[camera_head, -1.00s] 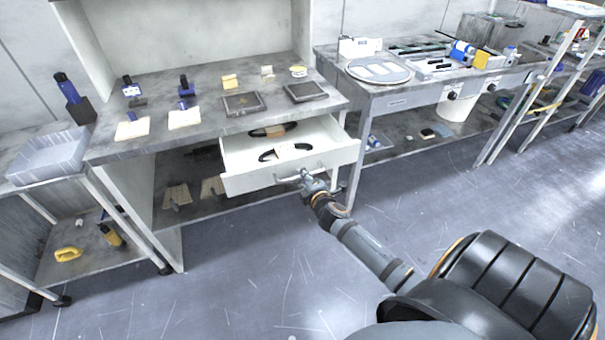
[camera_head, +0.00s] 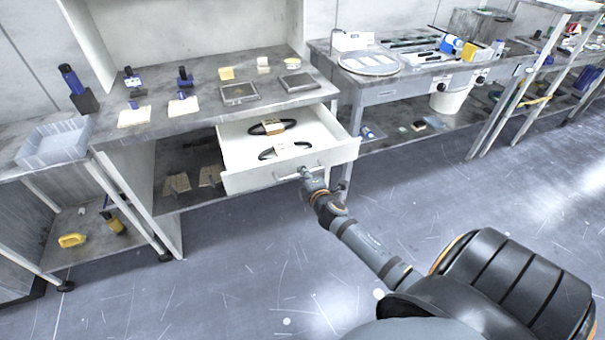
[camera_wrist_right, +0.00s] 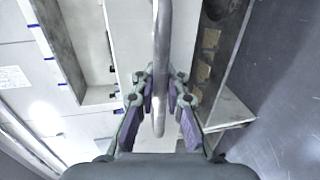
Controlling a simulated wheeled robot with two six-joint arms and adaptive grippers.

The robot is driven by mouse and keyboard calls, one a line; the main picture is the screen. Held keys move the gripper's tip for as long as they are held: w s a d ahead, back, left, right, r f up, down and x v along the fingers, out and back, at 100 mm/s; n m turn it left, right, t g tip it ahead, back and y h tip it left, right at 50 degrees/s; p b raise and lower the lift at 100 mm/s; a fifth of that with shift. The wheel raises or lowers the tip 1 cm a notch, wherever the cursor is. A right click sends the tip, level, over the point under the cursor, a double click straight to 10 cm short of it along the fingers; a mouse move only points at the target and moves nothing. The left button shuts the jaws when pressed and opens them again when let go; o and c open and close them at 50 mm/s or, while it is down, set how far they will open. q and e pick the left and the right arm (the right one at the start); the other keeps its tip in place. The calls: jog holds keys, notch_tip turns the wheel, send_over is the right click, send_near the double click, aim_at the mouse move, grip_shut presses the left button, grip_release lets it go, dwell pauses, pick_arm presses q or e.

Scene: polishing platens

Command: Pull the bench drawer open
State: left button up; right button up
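The white bench drawer (camera_head: 245,182) is pulled well out from under the grey bench top. Two black looped items with tan labels lie inside it. The bar handle (camera_head: 287,176) is on its front panel. My right gripper (camera_head: 307,174) is at the handle, its arm reaching in from the lower right. In the right wrist view, the handle (camera_wrist_right: 162,45) runs between the two fingers of the right gripper (camera_wrist_right: 160,97), which are closed in around it. My left gripper is in neither view.
The bench top (camera_head: 205,140) holds pads, dark plates and small blue-black tools. A second bench with a round platen (camera_head: 371,63) stands to the right. A grey bin (camera_head: 52,143) is at the left. The floor in front of the drawer is clear.

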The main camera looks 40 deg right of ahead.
jog(key=o, duration=0.4)
jog(key=shift+r, duration=0.1)
jog(key=shift+o, duration=0.2)
jog(key=shift+s, duration=0.15)
jog(key=v, duration=1.1)
jog(key=shift+s, duration=0.35)
